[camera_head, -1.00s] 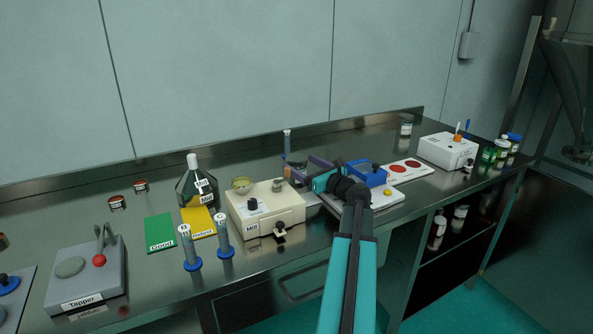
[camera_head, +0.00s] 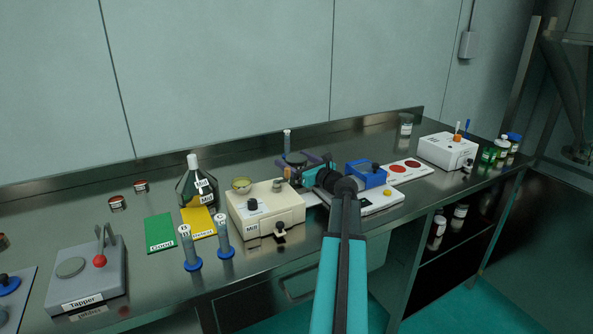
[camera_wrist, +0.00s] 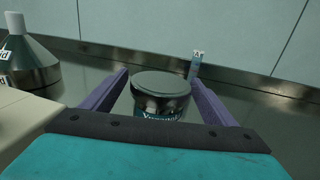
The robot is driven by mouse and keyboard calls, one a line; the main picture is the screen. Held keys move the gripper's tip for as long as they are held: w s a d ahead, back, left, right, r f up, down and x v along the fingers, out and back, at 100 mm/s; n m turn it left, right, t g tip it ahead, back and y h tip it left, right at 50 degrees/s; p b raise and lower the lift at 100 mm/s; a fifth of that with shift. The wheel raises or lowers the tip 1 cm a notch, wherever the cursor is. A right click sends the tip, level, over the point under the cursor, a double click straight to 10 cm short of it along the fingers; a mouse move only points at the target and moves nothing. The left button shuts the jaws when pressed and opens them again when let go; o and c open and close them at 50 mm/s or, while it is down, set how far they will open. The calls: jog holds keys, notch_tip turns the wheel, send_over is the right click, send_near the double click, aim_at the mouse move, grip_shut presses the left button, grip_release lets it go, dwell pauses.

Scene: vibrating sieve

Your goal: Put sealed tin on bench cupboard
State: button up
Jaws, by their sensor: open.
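A round, dark metal tin with a flat grey lid and a blue label (camera_wrist: 161,97) stands upright on the bench in the wrist view. Its label is only partly readable. In the head view its lid (camera_head: 295,158) shows just beyond my gripper (camera_head: 309,165). In the wrist view my gripper (camera_wrist: 160,78) is open, with one purple finger on each side of the tin and gaps visible beside it. The bench cupboard's open, dark compartment (camera_head: 470,239) is under the bench at the right, with jars inside.
The mill (camera_head: 265,211) stands left of my gripper. A blue open box (camera_head: 371,177) on a white device is close at the right. A blue-labelled cylinder (camera_head: 287,140) stands behind the tin.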

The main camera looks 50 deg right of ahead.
jog(key=shift+w+d, duration=0.25)
jog(key=shift+w, duration=0.85)
jog(key=shift+c, duration=0.2)
jog(key=c, duration=1.4)
jog(key=shift+o, duration=0.2)
jog(key=shift+r, duration=0.1)
jog(key=shift+r+p, duration=0.35)
jog(key=shift+r, duration=4.55)
